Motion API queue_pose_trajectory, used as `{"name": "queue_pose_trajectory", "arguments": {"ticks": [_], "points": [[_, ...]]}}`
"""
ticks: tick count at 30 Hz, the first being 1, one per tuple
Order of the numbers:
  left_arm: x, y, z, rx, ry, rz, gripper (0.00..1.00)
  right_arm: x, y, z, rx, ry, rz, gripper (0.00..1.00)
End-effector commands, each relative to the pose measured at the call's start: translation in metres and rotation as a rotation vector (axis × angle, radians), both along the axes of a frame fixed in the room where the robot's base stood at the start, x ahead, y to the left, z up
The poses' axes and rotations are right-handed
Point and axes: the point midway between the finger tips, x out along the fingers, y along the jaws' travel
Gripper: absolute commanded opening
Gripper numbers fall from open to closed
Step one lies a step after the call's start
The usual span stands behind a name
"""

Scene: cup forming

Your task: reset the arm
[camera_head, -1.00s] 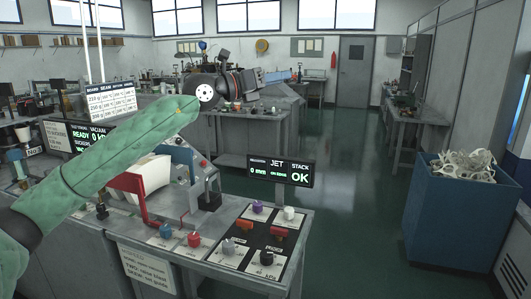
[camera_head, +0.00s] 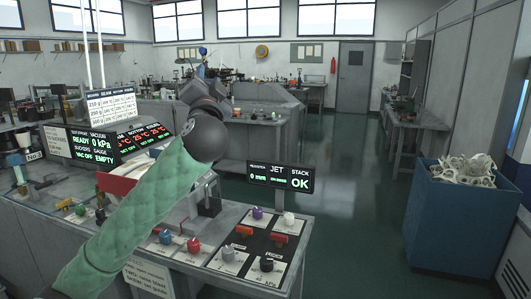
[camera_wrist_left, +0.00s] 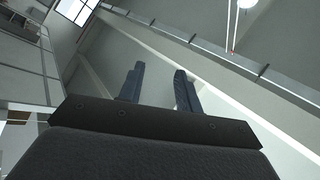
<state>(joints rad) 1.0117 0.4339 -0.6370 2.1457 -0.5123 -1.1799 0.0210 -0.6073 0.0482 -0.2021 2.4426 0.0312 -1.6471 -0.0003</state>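My left arm, in a green quilted sleeve, comes in from the lower left of the head view and reaches up over the machine bench (camera_head: 60,215). Its dark wrist points up and away, and the gripper's fingers are hidden behind it there. In the left wrist view my left gripper (camera_wrist_left: 158,88) shows two blue-grey fingers standing apart with nothing between them. Wall and ceiling beams lie beyond them. My right gripper shows in neither view.
The bench has a control panel with coloured knobs (camera_head: 258,236) and a JET display (camera_head: 281,177) reading OK. A vacuum display (camera_head: 98,142) reads READY and EMPTY. A blue bin (camera_head: 460,225) of pale scraps stands right. Open green floor (camera_head: 350,225) lies between.

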Motion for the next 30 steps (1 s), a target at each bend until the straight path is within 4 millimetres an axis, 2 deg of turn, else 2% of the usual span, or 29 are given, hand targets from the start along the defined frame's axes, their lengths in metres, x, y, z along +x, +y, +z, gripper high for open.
{"name": "queue_pose_trajectory", "arguments": {"ticks": [1,3,8,15,21,30], "points": [[0.002,0.003,-0.027,-0.045,0.078,-0.009,0.34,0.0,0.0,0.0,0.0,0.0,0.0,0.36],[0.003,0.007,-0.061,-0.1,0.181,-0.015,0.34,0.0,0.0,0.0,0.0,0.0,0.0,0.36],[-0.003,0.012,-0.139,-0.202,0.4,-0.037,0.34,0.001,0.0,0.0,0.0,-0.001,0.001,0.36],[-0.026,0.013,-0.245,-0.32,0.678,-0.075,0.34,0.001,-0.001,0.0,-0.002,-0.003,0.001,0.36],[-0.055,0.01,-0.323,-0.4,0.866,-0.11,0.34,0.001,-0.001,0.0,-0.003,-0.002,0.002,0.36],[-0.105,0.007,-0.42,-0.51,1.068,-0.164,0.34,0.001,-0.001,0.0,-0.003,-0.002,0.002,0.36]]}}
